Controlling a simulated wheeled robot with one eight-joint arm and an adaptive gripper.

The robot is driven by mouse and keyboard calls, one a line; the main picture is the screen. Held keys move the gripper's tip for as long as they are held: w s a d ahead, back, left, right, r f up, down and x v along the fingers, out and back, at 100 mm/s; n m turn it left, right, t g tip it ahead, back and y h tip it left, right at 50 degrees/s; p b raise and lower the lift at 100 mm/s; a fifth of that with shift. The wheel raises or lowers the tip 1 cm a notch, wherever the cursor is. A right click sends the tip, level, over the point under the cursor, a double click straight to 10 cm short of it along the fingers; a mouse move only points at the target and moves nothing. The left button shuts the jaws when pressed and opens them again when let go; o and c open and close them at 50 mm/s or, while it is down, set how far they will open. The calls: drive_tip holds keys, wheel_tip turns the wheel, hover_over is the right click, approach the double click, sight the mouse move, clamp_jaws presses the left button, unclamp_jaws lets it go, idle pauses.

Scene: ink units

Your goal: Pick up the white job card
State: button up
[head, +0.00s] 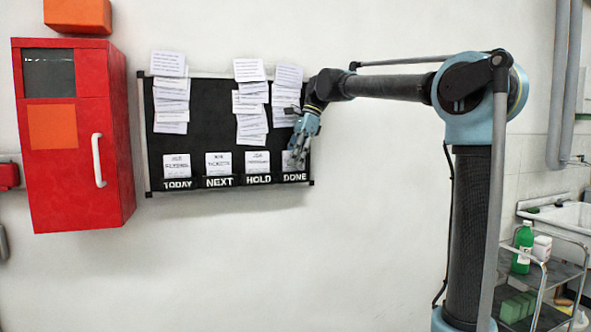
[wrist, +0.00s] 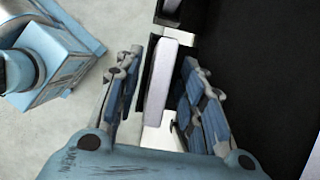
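A black board (head: 204,135) on the wall has pockets labelled TODAY, NEXT, HOLD and DONE. A white job card (head: 288,159) stands in the DONE pocket, partly hidden behind my gripper (head: 300,156). White cards also show in the TODAY pocket (head: 177,166), the NEXT pocket (head: 218,163) and the HOLD pocket (head: 257,162). In the wrist view my gripper (wrist: 163,98) is open, with one finger on each side of a white card-like piece (wrist: 161,80). Narrow gaps seem to show beside it, and I cannot tell whether either finger touches it.
Overlapping paper sheets hang on the board's upper part, in the left column (head: 171,90), middle column (head: 250,100) and right column (head: 287,85). A red cabinet (head: 75,180) stands left of the board. A cart (head: 555,275) with a green bottle (head: 523,247) is at right.

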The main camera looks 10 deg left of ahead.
drive_tip(key=shift+f, duration=0.1)
drive_tip(key=shift+c, duration=0.3)
clamp_jaws()
